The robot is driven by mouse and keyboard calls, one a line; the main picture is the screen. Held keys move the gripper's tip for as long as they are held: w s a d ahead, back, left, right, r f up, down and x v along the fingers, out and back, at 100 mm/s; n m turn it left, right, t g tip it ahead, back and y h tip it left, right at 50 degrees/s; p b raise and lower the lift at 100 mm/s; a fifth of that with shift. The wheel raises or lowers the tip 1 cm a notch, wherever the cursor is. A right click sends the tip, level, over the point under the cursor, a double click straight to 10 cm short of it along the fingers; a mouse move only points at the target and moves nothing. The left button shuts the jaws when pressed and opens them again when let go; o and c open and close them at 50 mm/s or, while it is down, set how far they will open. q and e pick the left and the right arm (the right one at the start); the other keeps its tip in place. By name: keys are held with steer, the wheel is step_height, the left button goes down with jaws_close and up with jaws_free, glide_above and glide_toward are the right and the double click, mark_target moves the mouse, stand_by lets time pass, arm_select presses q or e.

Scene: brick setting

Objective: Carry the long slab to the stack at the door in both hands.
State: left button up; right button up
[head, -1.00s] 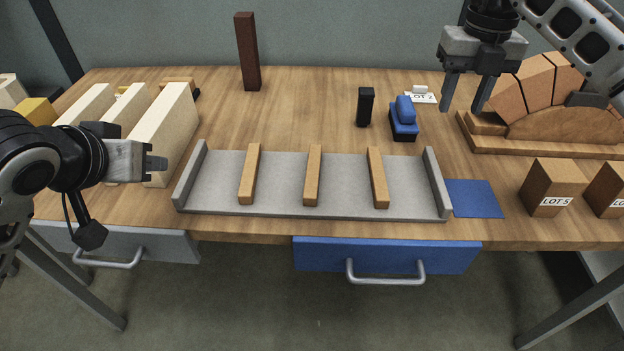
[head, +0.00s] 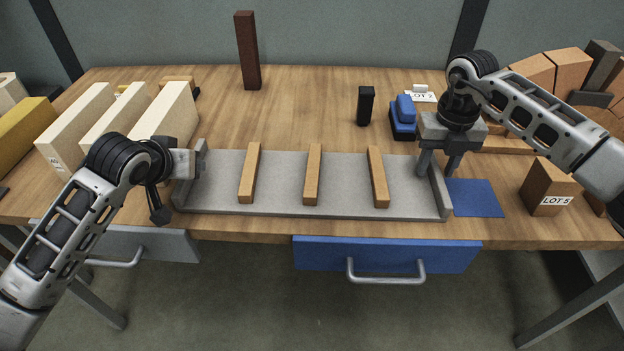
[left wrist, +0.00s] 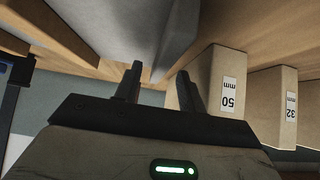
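The long grey slab (head: 275,207) lies on the bench near its front edge, with an upturned wall at each end and three wooden strips across it. My left gripper (head: 198,162) is at its left end wall. In the left wrist view my left gripper (left wrist: 159,86) has its fingers apart, with the grey end wall (left wrist: 180,30) reaching toward the gap between them; I cannot tell whether they touch. My right gripper (head: 438,170) points down at the right end wall, open, one finger on each side of it. No door or stack at a door is in view.
Cream blocks (head: 75,130) stand left of the slab, close to my left gripper. A dark red post (head: 247,50), black block (head: 365,105) and blue-topped tool (head: 404,115) stand behind. A blue mat (head: 473,198) and LOT 5 block (head: 546,187) are at right. Drawers (head: 385,256) sit below.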

arm_select(q)
steer(key=shift+w+f, duration=0.3)
arm_select(e)
steer(key=shift+f, duration=0.45)
arm_select(q)
jaws_close()
arm_select(e)
jaws_close()
stand_by(0.6)
arm_select(q)
steer(key=shift+w+r, duration=0.15)
steer(key=shift+r, duration=0.25)
arm_select(e)
steer(key=shift+w+r, duration=0.15)
steer(key=shift+r, duration=0.2)
